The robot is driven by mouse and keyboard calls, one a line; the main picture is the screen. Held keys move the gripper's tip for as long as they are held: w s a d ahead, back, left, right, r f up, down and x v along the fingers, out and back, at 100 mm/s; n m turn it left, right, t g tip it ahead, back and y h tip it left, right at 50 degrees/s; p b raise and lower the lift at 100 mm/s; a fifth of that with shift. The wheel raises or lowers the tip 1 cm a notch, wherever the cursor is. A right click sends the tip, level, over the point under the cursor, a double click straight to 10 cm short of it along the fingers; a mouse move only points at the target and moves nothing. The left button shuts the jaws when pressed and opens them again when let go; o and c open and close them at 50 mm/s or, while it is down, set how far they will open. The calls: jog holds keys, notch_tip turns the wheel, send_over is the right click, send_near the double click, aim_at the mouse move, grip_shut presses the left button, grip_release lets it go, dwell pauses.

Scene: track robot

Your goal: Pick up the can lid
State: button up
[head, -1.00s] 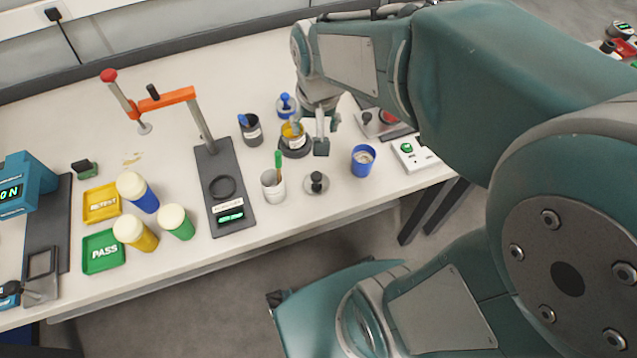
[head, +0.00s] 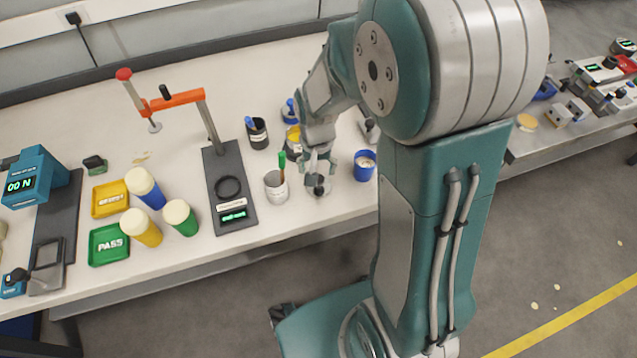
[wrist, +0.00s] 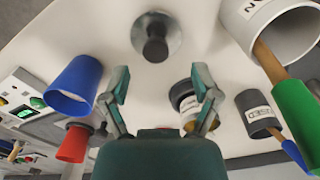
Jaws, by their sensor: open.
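The can lid (head: 318,191) is a small grey disc with a black knob, lying flat on the white bench near its front edge. In the wrist view the lid (wrist: 172,30) lies beyond my fingertips, its knob pointing towards the camera. My gripper (head: 320,169) hangs just above the lid, its fingers pointing down. In the wrist view my gripper (wrist: 162,84) is open, with nothing between the fingers. The head view does not clearly show the gap between fingers and knob.
A white cup (head: 276,190) with a green-handled brush stands left of the lid, a blue cup (head: 364,168) right. Behind are a yellow can (head: 291,138), partly hidden by my gripper, and a dark tin (head: 258,134). A dark stand (head: 231,190) is further left.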

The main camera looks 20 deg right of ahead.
aim_at(319, 183)
notch_tip(319, 183, down, 4)
jog(key=shift+s+d+f, duration=0.1)
grip_shut()
dwell(0.4)
